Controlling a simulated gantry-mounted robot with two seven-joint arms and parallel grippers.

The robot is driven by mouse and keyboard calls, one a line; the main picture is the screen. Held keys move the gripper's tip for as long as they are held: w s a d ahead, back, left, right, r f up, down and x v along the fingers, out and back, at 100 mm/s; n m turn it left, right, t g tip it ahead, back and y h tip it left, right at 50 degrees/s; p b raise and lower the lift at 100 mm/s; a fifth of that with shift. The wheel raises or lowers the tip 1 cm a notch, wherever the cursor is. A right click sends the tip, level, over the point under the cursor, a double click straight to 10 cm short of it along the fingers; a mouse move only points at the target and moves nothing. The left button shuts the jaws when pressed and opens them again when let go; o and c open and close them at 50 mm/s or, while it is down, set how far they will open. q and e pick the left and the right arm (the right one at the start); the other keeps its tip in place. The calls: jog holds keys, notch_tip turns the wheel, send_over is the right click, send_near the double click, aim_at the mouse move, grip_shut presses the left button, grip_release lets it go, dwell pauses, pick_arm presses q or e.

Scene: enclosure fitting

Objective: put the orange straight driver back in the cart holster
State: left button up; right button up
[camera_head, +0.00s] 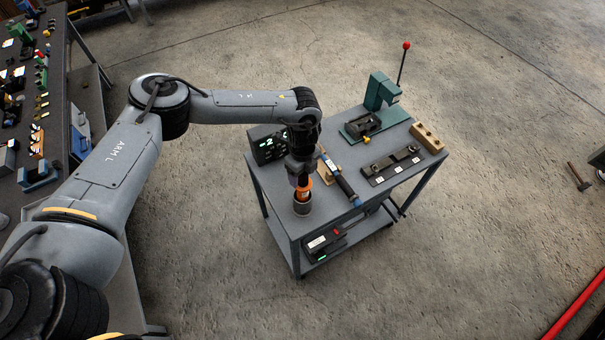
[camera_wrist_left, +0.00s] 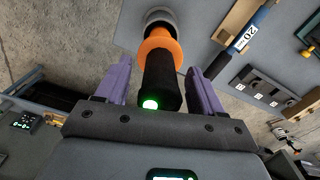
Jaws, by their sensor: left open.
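The orange straight driver (camera_head: 303,192) stands upright with its lower end in the grey cup-shaped cart holster (camera_head: 302,209), at the near left corner of the cart top. In the left wrist view the driver (camera_wrist_left: 159,52) shows an orange collar, a black body and a green light at its end. The holster rim (camera_wrist_left: 158,14) is around its far end. My left gripper (camera_head: 300,181) is above the holster at the driver's upper part. Its purple fingers (camera_wrist_left: 158,72) are open, one on each side of the black body, with gaps visible. My right gripper is not in view.
On the grey cart (camera_head: 281,228) a blue-and-black tool (camera_head: 343,184) lies close right of the holster. A display box (camera_head: 268,147), a dark slotted plate (camera_head: 392,165), a wooden block (camera_head: 427,138) and a green press (camera_head: 379,92) stand on it too. A cluttered bench (camera_head: 80,75) is at left.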

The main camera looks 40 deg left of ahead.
pick_arm(q)
notch_tip(320, 180, up, 10)
jog(key=shift+d+b, duration=0.1)
jog(key=shift+b, duration=0.45)
jog(key=s+d+f+m+t+h+p, duration=0.1)
jog(key=s+d+f+m+h, duration=0.15)
jog(key=d, duration=0.85)
jog(key=s+d+f+m+t+h+p, duration=0.15)
jog(key=d+f, duration=0.25)
jog(key=d, duration=0.7)
jog(key=s+d+r+n+t+h+p, duration=0.1)
jog(key=s+d+r+n+t+h, duration=0.2)
jog(key=d, duration=0.5)
jog(key=s+d+r+n+t+h+p, duration=0.15)
jog(key=d+r, duration=0.25)
jog(key=d, duration=0.4)
jog(key=s+a+n+g+y+p, duration=0.1)
jog(key=s+a+n+y, duration=0.1)
jog(key=s+a+n, duration=0.3)
jog(key=s+a+n+g+y+p, duration=0.1)
jog(key=s+a+n, duration=0.4)
jog(key=a, duration=0.7)
jog(key=s+a+n+g+y+p, duration=0.1)
jog(key=s+a+n+y+p, duration=0.1)
jog(key=s+a+n+y, duration=0.3)
jog(key=s+a+n, duration=0.1)
jog(key=a, duration=0.3)
jog(key=shift+f, duration=0.35)
jog(key=shift+s+a, duration=0.1)
